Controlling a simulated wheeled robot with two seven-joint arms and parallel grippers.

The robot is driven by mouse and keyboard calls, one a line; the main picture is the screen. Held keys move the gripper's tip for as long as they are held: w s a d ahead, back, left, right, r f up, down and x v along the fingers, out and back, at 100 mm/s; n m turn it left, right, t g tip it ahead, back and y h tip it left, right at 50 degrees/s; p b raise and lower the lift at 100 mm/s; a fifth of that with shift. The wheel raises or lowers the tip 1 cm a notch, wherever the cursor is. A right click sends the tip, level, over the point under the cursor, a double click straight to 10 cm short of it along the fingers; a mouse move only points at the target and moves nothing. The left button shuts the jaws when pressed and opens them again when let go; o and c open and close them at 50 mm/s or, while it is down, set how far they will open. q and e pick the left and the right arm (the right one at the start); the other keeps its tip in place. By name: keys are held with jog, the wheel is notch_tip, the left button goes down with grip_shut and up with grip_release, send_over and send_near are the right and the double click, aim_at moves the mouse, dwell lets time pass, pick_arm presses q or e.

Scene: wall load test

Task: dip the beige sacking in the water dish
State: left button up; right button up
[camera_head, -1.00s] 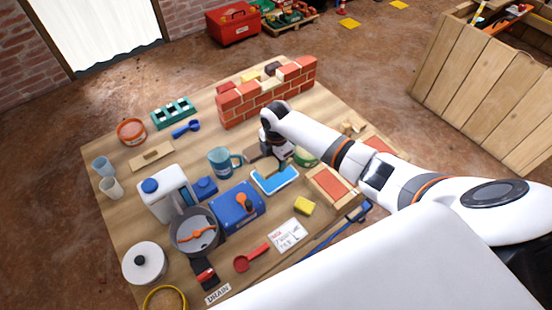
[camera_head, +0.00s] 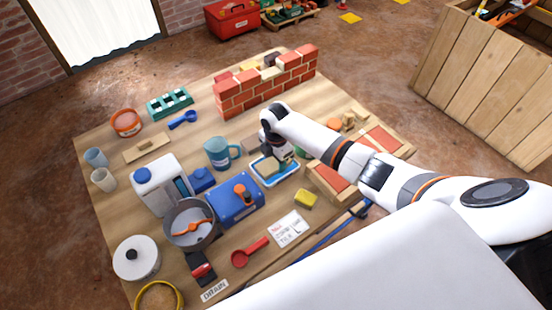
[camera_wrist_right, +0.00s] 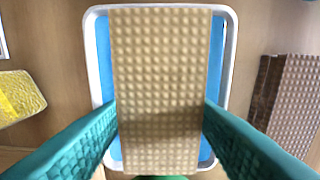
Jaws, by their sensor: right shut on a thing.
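The water dish (camera_head: 291,176) is a small rectangular tray with a white rim and blue inside. It also shows in the right wrist view (camera_wrist_right: 232,50). The beige sacking (camera_wrist_right: 160,70) is a dimpled rectangular piece lying lengthwise across the middle of the dish, with blue on both sides. In the head view the sacking (camera_head: 264,168) shows at the dish under my right gripper (camera_head: 281,158). My right gripper's teal fingers (camera_wrist_right: 160,112) are shut on its sides. Whether its underside touches the water is hidden. My left gripper is not in view.
A brown dimpled piece (camera_wrist_right: 298,90) lies beside the dish. A blue mug (camera_head: 217,153), a blue box (camera_head: 235,203) and a yellow sponge (camera_head: 306,198) stand close by. A small brick wall (camera_head: 265,90) is behind. A wooden tray with a red inside (camera_head: 330,180) is right.

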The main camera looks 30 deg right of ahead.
jog(key=shift+f+b, duration=0.45)
jog(key=shift+f, duration=0.2)
dwell(0.8)
dwell(0.6)
notch_tip(320, 180, up, 7)
jog(key=p, duration=0.7)
jog(key=shift+r, duration=0.1)
dwell(0.3)
